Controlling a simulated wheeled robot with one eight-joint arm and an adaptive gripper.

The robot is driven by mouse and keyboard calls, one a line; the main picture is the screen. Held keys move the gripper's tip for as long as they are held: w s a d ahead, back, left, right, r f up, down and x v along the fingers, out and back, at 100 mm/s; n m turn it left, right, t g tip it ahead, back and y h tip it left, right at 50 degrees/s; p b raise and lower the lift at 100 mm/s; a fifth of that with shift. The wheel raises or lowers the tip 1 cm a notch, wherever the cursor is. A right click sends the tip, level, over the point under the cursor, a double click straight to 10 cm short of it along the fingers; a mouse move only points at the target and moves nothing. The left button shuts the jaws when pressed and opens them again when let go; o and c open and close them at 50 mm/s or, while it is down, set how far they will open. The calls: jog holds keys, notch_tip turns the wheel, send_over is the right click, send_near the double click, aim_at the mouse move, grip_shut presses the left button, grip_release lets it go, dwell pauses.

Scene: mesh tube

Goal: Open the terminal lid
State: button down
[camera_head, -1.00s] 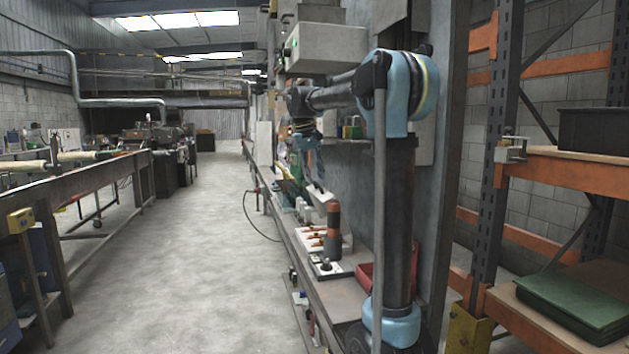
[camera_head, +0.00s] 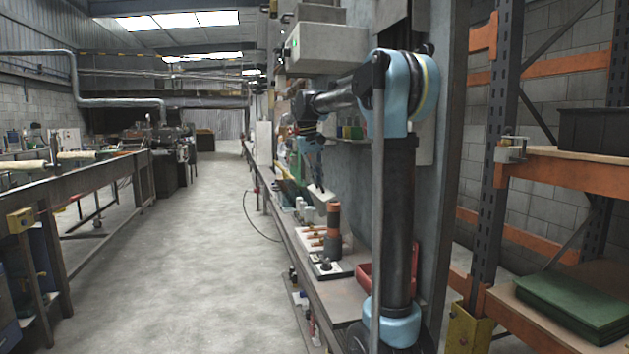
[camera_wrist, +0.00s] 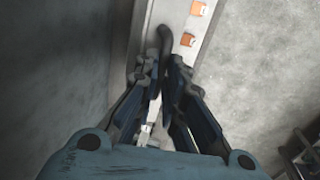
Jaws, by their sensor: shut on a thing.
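The terminal lid (camera_head: 317,196) looks like a pale, tilted panel on the bench along the wall in the head view. In the wrist view, a pale strip (camera_wrist: 206,42) with orange blocks (camera_wrist: 187,39) runs beside a dark curved handle (camera_wrist: 165,38), apparently the lid's. My gripper (camera_head: 319,187) points down at the panel in the head view. In the wrist view, the fingertips of my gripper (camera_wrist: 162,68) are close together at the near end of the handle and appear shut on it. The fingers hide the exact contact.
A black and orange cylinder (camera_head: 334,216) stands on the bench (camera_head: 335,290), beside a white tray (camera_head: 316,250) with orange-handled items. A red bin (camera_head: 372,279) sits nearer. Orange shelving (camera_head: 560,170) stands at right. The floor aisle (camera_head: 190,260) at left is clear.

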jog(key=shift+y, duration=0.5)
jog(key=shift+w+d+r, duration=0.15)
jog(key=shift+d+r, duration=0.1)
jog(key=shift+d, duration=0.5)
jog(key=shift+w+d+r, duration=0.1)
jog(key=shift+d+r, duration=0.2)
jog(key=shift+d, duration=0.45)
jog(key=shift+w+d+r, duration=0.15)
jog(key=shift+d+r, duration=0.1)
jog(key=shift+d, duration=0.5)
jog(key=c, duration=1.7)
grip_release()
jog(key=shift+r, duration=0.1)
jog(key=shift+a+r, duration=0.15)
jog(key=shift+r, duration=1.65)
jog(key=shift+a+r, duration=0.15)
jog(key=shift+r, duration=1.65)
